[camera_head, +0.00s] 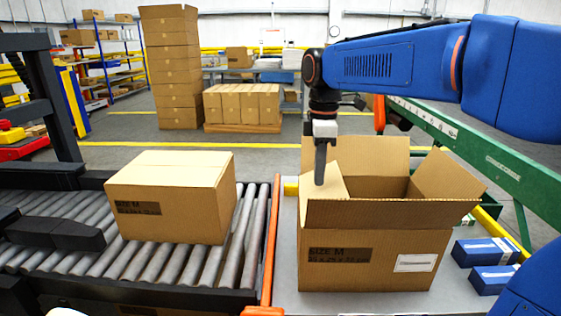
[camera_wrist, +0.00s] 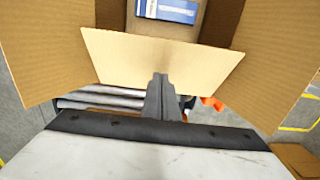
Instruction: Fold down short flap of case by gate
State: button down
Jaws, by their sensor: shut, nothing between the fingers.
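The open brown case (camera_head: 370,262) stands on the bench right of the orange gate bar (camera_head: 269,245). Its short flap by the gate (camera_head: 333,188) is raised and seems to lean inward over the opening; it also shows in the wrist view (camera_wrist: 130,60). My gripper (camera_head: 320,180) is shut and empty, pointing down at this flap. In the wrist view its fingers (camera_wrist: 160,80) overlap the flap's lower part from the gate side; I cannot tell whether they touch. The opposite short flap (camera_head: 447,174) slants outward. A blue-and-white box (camera_wrist: 168,10) lies inside the case.
The far long flap (camera_head: 365,158) stands up and the near long flap (camera_head: 390,212) slants outward. A closed carton (camera_head: 165,200) sits on the roller conveyor (camera_head: 85,262). Blue boxes (camera_head: 487,252) lie right of the case, by a green rail (camera_head: 450,140).

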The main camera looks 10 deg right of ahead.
aim_at(332, 184)
jog(key=shift+s+d+f, duration=0.2)
jog(key=shift+d+f, duration=0.6)
jog(key=shift+d, duration=0.2)
jog(key=shift+f, duration=0.1)
jog(key=shift+s+d+f, duration=0.15)
jog(key=shift+d+f, duration=0.5)
jog(key=shift+f, duration=0.2)
jog(key=shift+r, duration=4.5)
